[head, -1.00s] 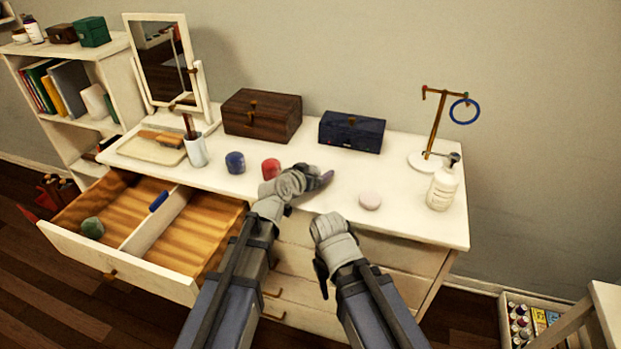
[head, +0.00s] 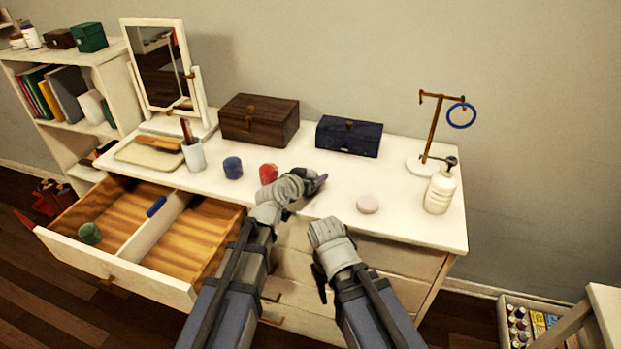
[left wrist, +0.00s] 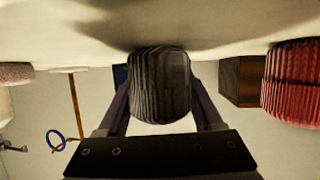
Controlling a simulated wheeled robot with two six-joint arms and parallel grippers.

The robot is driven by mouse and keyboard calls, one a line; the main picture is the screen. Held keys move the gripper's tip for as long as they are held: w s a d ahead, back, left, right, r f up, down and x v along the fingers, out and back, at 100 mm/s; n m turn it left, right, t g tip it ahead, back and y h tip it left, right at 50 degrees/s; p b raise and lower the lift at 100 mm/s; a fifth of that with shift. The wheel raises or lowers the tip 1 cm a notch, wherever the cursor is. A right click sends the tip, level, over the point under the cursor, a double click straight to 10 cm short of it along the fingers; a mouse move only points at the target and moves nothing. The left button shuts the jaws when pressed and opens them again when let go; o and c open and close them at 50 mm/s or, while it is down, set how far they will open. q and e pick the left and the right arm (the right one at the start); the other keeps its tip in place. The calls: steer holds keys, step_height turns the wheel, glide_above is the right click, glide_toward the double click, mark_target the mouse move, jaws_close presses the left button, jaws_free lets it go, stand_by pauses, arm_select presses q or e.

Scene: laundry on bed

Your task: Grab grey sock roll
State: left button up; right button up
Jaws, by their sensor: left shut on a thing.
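The grey sock roll (left wrist: 161,84) is a dark ribbed roll between the fingers of my left gripper in the left wrist view (left wrist: 160,100). The gripper is shut on it, with one finger on each side. The roll is at the dresser top or very close to it; I cannot tell if it touches.
A red sock roll (head: 268,173) is beside my left gripper, with a blue roll (head: 233,168) farther left. A pale pink roll (head: 367,204) lies to the right. Wooden (head: 259,120) and dark blue (head: 348,136) boxes stand behind. The divided drawer (head: 110,270) is open, holding a green roll (head: 90,233).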

arm_select(q)
step_height(320, 180, up, 10)
steer(key=p, duration=1)
